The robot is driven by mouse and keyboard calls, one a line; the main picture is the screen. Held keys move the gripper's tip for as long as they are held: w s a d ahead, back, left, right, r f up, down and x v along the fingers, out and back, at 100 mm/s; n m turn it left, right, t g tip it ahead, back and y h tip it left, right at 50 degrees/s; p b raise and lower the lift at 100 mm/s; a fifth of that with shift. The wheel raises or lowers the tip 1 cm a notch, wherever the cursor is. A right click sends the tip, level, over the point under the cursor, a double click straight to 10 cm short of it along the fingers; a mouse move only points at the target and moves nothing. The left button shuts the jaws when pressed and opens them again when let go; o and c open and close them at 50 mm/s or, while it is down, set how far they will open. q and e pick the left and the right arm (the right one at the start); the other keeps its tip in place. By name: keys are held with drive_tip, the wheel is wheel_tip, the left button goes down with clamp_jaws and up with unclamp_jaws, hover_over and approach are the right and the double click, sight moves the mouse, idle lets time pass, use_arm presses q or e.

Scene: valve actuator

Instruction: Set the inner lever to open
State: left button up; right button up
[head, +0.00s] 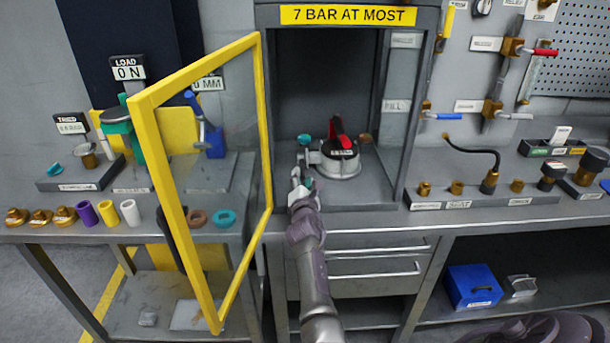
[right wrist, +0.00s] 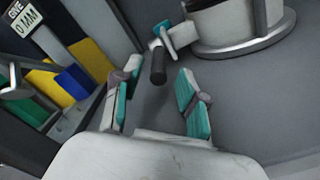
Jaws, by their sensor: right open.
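The valve actuator (head: 340,161) stands inside the open cabinet, a round pale body with a red and black lever (head: 338,134) on top. A short dark grip (right wrist: 158,62) on a small metal and teal fitting sticks out beside the round base (right wrist: 245,35) in the right wrist view; I cannot tell for sure whether it is the inner lever. My right gripper (head: 300,186) is at the front left of the actuator. Its teal-padded fingers (right wrist: 158,84) are open, with the dark grip ahead between their tips and no visible contact. My left gripper is out of view.
The yellow-framed door (head: 148,160) stands open, left of my right arm. The cabinet's right post (head: 402,110) bounds the other side. Wall valves with red and blue handles (head: 545,52) hang at right. Brass fittings (head: 456,187) stand on the right bench.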

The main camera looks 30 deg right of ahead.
drive_tip(key=shift+a+r, duration=0.1)
drive_tip(key=shift+r, duration=0.05)
drive_tip(key=shift+s, duration=0.1)
drive_tip(key=shift+c, duration=0.9)
clamp_jaws()
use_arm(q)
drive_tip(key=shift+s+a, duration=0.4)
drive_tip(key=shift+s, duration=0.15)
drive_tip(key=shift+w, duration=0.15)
